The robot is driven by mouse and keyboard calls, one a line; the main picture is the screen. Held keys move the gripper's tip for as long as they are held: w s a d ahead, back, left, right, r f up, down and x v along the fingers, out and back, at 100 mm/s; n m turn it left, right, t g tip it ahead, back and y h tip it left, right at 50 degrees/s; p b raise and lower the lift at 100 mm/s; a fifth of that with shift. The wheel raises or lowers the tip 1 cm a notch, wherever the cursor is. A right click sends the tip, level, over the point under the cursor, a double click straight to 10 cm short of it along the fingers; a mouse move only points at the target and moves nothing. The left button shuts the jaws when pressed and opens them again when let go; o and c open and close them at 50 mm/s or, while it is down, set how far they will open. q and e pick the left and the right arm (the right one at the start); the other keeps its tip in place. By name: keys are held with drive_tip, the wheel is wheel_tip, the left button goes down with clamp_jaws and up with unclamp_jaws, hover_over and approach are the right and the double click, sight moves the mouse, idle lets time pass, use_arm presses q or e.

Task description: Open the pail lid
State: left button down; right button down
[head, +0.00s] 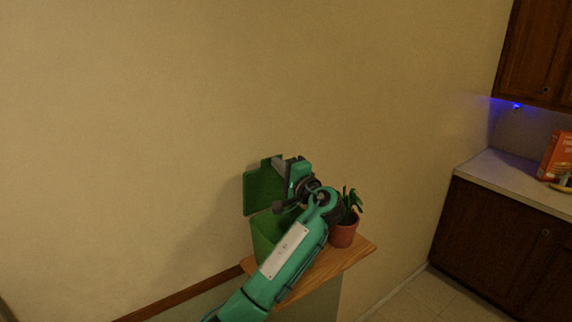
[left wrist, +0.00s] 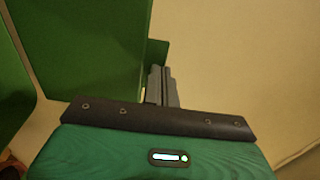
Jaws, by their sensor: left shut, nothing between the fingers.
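The green pail (head: 264,229) stands on a small wooden shelf, partly hidden behind my left arm. Its green lid (head: 262,190) stands raised, roughly upright above the pail at its wall side. My left gripper (head: 279,163) is at the upper right edge of the lid, with its fingers shut and nothing held. In the left wrist view the closed fingers (left wrist: 162,86) are beside the lid's edge, and the lid (left wrist: 88,42) fills the upper left. I cannot tell whether the fingers touch it. My right gripper is not in view.
A potted plant (head: 344,232) stands on the wooden shelf (head: 345,259), close to the right of my left arm. The plain wall (head: 130,130) is behind the pail. A counter (head: 510,180) with an orange-red box (head: 559,157) is at the far right.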

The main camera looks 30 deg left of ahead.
use_arm(q)
drive_tip(key=shift+a, duration=0.1)
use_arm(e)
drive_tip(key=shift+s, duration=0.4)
use_arm(q)
drive_tip(key=shift+b+x, duration=0.6)
drive_tip(key=shift+x, duration=0.5)
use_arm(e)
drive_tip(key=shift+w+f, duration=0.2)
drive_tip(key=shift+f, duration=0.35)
use_arm(q)
drive_tip(key=shift+r, duration=0.1)
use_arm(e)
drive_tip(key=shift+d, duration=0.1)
